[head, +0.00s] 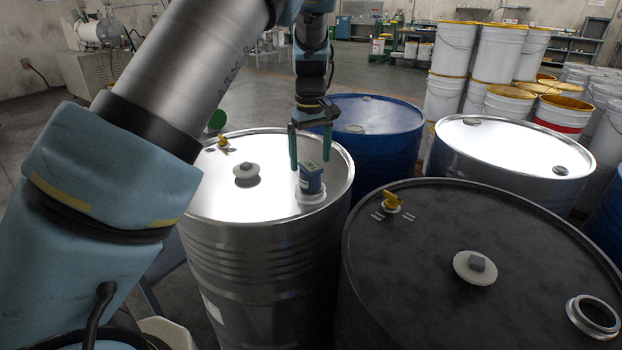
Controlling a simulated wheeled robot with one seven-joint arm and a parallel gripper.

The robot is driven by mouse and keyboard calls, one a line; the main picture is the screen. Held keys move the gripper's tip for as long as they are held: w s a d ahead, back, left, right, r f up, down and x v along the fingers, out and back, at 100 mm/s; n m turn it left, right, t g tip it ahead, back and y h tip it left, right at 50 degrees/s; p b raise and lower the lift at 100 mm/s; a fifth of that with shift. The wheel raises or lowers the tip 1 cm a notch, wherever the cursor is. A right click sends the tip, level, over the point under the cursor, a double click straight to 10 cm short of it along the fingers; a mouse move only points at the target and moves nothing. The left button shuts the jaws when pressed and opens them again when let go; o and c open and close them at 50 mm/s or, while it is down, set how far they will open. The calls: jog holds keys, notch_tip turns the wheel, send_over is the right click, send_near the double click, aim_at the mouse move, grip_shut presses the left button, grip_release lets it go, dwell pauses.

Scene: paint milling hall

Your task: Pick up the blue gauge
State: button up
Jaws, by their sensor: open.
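I cannot tell whether either finger touches the gauge. Nothing is held.
The silver lid also bears a grey-capped plug (247,172) and a yellow valve (223,142). A black drum (440,240) stands at front right, a blue drum (375,115) behind, and another silver drum (515,140) at right. White buckets (497,52) are stacked behind.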

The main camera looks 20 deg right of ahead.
aim_at(311, 176)
jog(key=shift+f+p, duration=1.2)
jog(key=shift+f, duration=1.9)
grip_shut()
